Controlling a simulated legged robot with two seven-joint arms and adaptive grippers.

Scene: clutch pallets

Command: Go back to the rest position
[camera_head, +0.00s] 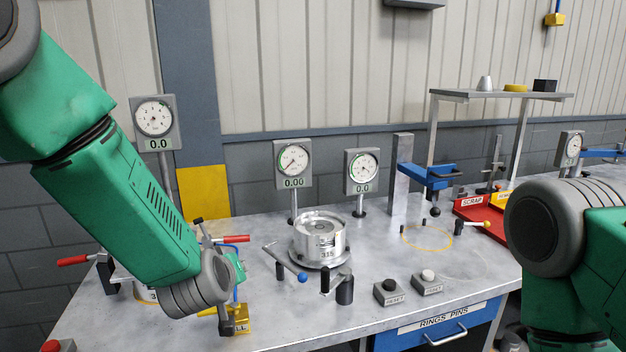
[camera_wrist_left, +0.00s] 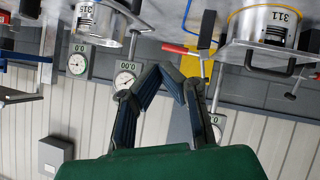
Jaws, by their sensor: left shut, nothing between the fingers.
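My left arm comes in from the left in the head view and reaches down over the bench's left part. Its gripper is mostly hidden behind my own wrist there. In the left wrist view, which looks upside down, my left gripper (camera_wrist_left: 172,74) is shut with its fingers meeting and nothing between them. A metal cylinder marked 315 (camera_head: 320,240) stands upright on the bench, to the right of my left wrist. A second cylinder, marked 311 (camera_wrist_left: 268,27), shows in the left wrist view. Part of my right arm is at the right edge of the head view; its gripper is not in view.
The grey bench (camera_head: 270,325) holds gauges on posts (camera_head: 293,163), two reset buttons (camera_head: 428,281), a blue clamp (camera_head: 430,175) and a red scrap tray (camera_head: 480,215). Red-handled clamps (camera_head: 236,239) and a yellow block (camera_head: 238,317) are close to my left wrist. A raised shelf (camera_head: 500,95) stands behind.

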